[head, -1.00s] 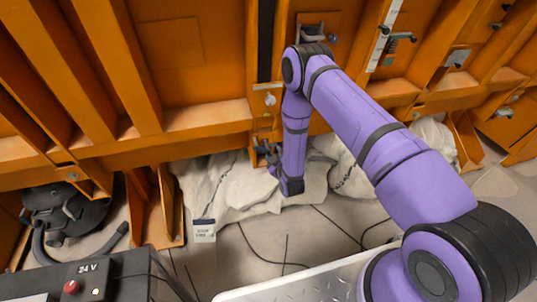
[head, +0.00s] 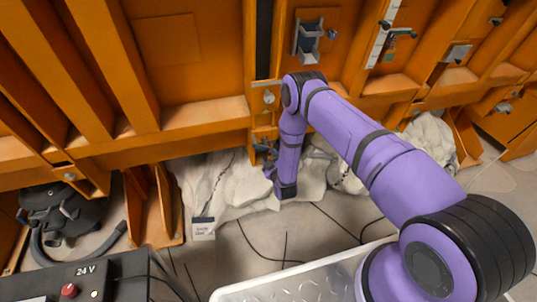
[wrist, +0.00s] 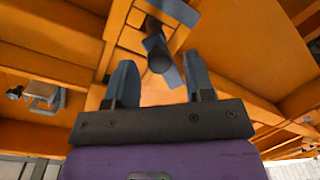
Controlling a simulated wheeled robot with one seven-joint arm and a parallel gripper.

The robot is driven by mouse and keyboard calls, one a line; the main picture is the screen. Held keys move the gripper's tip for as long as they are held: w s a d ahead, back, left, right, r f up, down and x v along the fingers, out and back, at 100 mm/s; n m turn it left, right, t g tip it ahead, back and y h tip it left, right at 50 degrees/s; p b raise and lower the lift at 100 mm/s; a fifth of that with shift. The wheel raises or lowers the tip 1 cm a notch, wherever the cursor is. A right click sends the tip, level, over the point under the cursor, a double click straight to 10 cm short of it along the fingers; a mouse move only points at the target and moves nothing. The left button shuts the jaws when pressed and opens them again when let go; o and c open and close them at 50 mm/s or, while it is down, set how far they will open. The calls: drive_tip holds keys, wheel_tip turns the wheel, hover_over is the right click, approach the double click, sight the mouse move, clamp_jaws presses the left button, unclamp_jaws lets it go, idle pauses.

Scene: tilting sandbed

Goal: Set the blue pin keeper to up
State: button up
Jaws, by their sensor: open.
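In the head view my gripper (head: 263,150) is small, in front of the lower orange post, and the keeper cannot be made out there.
An orange ribbed wall fills the back. A grey bracket (head: 308,40) and a latch beside a white scale (head: 379,45) sit on it. Pale sacks (head: 215,180) lie below. A black 24 V box (head: 90,278) stands at front left, a metal plate (head: 290,287) at front.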

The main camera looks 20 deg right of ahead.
drive_tip(key=shift+w, duration=1.3)
drive_tip(key=shift+c, duration=0.3)
clamp_jaws()
drive_tip(key=shift+a, duration=0.1)
drive_tip(key=shift+s, duration=0.15)
